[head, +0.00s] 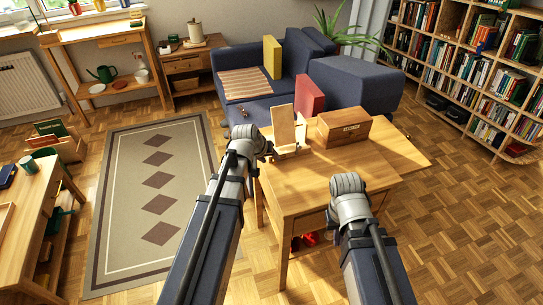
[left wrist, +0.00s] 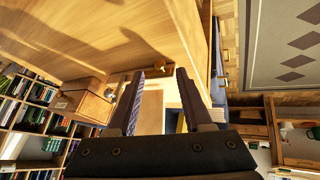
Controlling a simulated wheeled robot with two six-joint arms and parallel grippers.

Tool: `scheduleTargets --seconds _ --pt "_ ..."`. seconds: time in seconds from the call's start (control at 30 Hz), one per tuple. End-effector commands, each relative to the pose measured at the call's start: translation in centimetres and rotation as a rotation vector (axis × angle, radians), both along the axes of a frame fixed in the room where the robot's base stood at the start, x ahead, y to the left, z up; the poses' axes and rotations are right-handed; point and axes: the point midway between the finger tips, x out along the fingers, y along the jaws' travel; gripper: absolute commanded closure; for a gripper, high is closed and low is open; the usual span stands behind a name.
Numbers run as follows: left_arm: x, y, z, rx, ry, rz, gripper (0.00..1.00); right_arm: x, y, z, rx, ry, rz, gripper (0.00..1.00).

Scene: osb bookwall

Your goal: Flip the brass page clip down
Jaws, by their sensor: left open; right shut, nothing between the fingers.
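A light wooden stand with an upright panel (head: 283,126) is at the left back of the wooden table (head: 340,172). I cannot clearly make out the brass page clip in either view. My left gripper (head: 262,146) is just left of the stand, its fingers mostly hidden behind my wrist. In the left wrist view the left gripper (left wrist: 160,72) is open, and a pale wooden panel (left wrist: 151,112) shows beyond and between its fingers. My right gripper (head: 349,185) is shut and empty over the table's front right; my wrist hides its fingertips.
A labelled wooden box (head: 343,128) stands right of the stand; it also shows in the left wrist view (left wrist: 84,97). A red block (head: 309,96) rises behind the stand, near the blue sofa (head: 300,52). The table's middle is clear. A bookshelf (head: 470,75) fills the back right.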

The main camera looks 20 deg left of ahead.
Motion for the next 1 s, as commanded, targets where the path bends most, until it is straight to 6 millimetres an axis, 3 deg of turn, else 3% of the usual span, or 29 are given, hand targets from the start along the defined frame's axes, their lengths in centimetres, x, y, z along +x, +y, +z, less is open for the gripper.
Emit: scheduleTargets --seconds 0.03,0.23,0.8,0.9,1.0 --pt "-0.6 0.1 1.4 -0.001 0.000 0.001 0.50 0.0 0.0 1.4 0.000 0.000 0.000 1.00" --pt "-1.9 0.4 3.4 -0.001 0.000 0.001 0.50 0.0 0.0 3.4 0.000 0.000 -0.001 1.00" --pt "-2.2 0.5 3.5 0.000 0.001 -0.001 0.50 0.0 0.0 3.5 0.000 0.000 0.000 1.00" --pt "-3.0 -0.8 3.7 0.013 0.028 -0.033 0.50 0.0 0.0 4.0 0.000 0.000 -0.001 1.00" --pt "-5.6 -4.3 3.8 0.055 0.107 -0.126 0.50 0.0 0.0 5.1 0.000 0.000 -0.001 1.00"
